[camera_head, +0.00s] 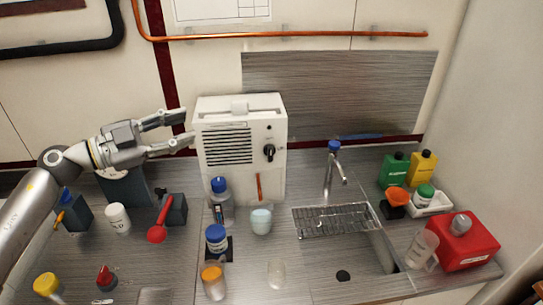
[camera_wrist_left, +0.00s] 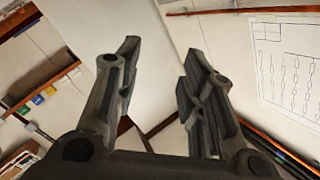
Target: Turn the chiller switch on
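A white chiller box (camera_head: 222,110) stands against the back wall in the head view, with a dark vent grille on its front. A black knob-like switch (camera_head: 268,152) sits on the right of its front face. I cannot read the switch's setting. My left gripper (camera_head: 187,130) is open and empty, just left of the chiller's upper left edge, with its fingers pointing right. In the left wrist view the two fingers (camera_wrist_left: 155,95) are spread with nothing between them. My right gripper is not in view.
Bottles, including a blue-capped one (camera_head: 216,237), and a light cup (camera_head: 261,221) stand before the chiller. A sink (camera_head: 352,254) with a faucet (camera_head: 331,172) is right of it. A red box (camera_head: 466,246) is at the far right. A copper pipe (camera_head: 290,35) crosses the wall above.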

